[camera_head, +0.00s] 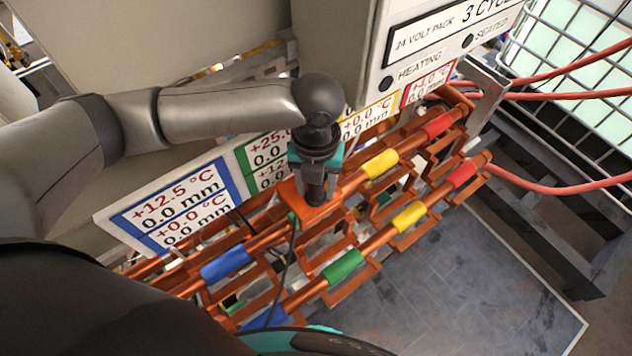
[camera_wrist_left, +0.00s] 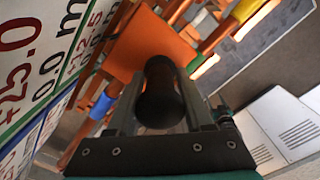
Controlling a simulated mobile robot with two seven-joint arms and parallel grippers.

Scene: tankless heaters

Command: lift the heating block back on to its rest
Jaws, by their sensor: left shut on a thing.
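The heating block (camera_head: 316,212) is an orange, copper-coloured piece with an upright black handle. It is at the upper run of copper pipes in the head view, near the green-framed panel. My left gripper (camera_head: 316,178) comes down from above and is shut on the black handle. The left wrist view shows the handle (camera_wrist_left: 160,95) between the two fingers, with the flat orange block (camera_wrist_left: 155,42) beyond it. I cannot tell whether the block touches the pipes or hangs just above them. I cannot pick out its rest. My right gripper's fingers do not show.
Copper pipes carry blue (camera_head: 225,264), green (camera_head: 343,266), yellow (camera_head: 408,216) and red (camera_head: 461,174) bands. Number panels (camera_head: 180,208) stand close behind the block. Red hoses (camera_head: 565,186) run off right. Grey floor (camera_head: 470,290) lies open at lower right.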

